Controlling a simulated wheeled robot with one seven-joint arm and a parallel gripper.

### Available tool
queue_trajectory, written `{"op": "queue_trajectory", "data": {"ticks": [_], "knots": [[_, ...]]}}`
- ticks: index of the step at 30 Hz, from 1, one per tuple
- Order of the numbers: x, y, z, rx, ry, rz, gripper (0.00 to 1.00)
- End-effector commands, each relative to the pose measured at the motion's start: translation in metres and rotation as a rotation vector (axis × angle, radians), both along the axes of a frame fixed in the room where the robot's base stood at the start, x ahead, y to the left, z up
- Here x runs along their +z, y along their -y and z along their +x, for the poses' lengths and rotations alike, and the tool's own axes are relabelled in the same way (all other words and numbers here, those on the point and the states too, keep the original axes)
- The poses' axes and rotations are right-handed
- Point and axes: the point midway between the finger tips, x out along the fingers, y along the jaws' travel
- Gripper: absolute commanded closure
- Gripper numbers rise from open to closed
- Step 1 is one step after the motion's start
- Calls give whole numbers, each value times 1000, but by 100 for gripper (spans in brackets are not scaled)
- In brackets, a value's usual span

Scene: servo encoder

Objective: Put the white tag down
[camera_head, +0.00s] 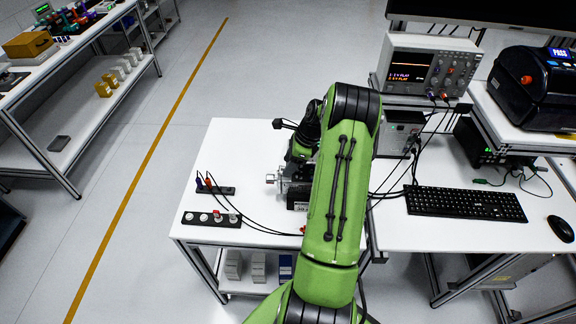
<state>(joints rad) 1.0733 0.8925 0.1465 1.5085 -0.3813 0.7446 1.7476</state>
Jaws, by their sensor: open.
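My gripper (298,173) is low over the white table (235,150), beside a silver and black motor-like unit (297,195). My green arm covers much of this spot, and the fingertips are largely hidden. The jaws are open. I cannot make out the white tag; it may be hidden behind my arm or be too small to tell from the white tabletop.
A black strip with round sockets (211,219) and a smaller dark block with cable plugs (215,190) lie at the table's left. Black cables cross the tabletop. A keyboard (465,204), mouse (561,228) and oscilloscope (425,68) are at right. The table's back left is clear.

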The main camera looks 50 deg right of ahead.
Motion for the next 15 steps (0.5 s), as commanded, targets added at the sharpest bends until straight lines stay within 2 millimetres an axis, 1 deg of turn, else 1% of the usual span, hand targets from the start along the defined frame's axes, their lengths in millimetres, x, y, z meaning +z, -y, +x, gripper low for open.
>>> {"op": "queue_trajectory", "data": {"ticks": [1, 6, 9, 12, 15], "knots": [[12, 5, -4, -3, 4, -5, 48], [57, 16, -18, -5, 3, -6, 48], [77, 21, -24, -3, 4, -5, 48], [90, 24, -29, -1, 3, -3, 48], [95, 25, -30, -1, 2, -2, 48]]}}
